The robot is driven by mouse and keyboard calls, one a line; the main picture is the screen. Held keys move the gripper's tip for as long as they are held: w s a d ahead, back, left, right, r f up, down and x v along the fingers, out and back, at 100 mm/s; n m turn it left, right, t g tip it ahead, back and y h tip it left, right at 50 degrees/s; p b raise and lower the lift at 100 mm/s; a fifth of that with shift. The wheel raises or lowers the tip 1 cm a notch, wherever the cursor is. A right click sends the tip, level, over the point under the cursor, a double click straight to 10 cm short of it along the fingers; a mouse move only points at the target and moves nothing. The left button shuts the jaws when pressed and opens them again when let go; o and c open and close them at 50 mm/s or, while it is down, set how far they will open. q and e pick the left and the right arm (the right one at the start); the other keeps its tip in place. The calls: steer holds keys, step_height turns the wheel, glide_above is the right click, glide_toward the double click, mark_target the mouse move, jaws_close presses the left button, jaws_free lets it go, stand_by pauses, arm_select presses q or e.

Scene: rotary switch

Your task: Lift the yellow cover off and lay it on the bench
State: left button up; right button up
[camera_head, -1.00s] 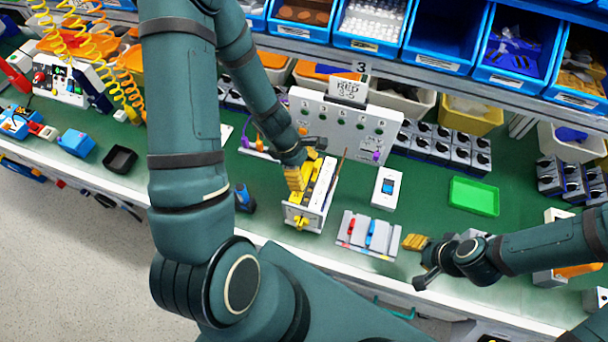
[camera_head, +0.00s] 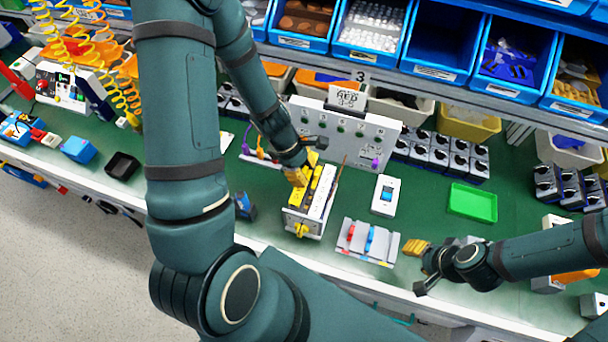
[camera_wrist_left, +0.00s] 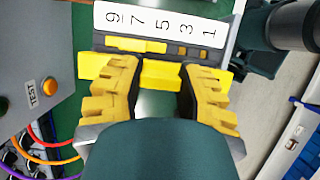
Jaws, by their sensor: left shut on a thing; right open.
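The switch unit (camera_head: 322,206), a pale box with yellow parts, stands on the green bench in the head view. My left gripper (camera_head: 297,178) reaches down to its left top edge. The left wrist view shows the yellow cover (camera_wrist_left: 160,74) as a wide strip between and behind my left gripper's yellow fingers (camera_wrist_left: 160,88), which are shut on it. The cover lies beside the white strip numbered 9 to 1 (camera_wrist_left: 160,26). I cannot tell whether it touches the unit. My right gripper (camera_head: 416,247) is open and empty near the front edge, right of the unit.
The green bench (camera_head: 420,205) has bare patches around a green tray (camera_head: 473,203) and a white switch box (camera_head: 384,196). A grey holder with red and blue pieces (camera_head: 366,242) stands right of the unit. A grey test panel (camera_head: 345,130) stands behind.

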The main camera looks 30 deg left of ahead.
mark_target(304, 171)
arm_select(q)
step_height(304, 171, up, 5)
steer(key=shift+p, duration=0.3)
step_height(304, 171, up, 7)
steer(key=shift+f, duration=0.15)
arm_select(e)
steer(key=shift+r, duration=0.6)
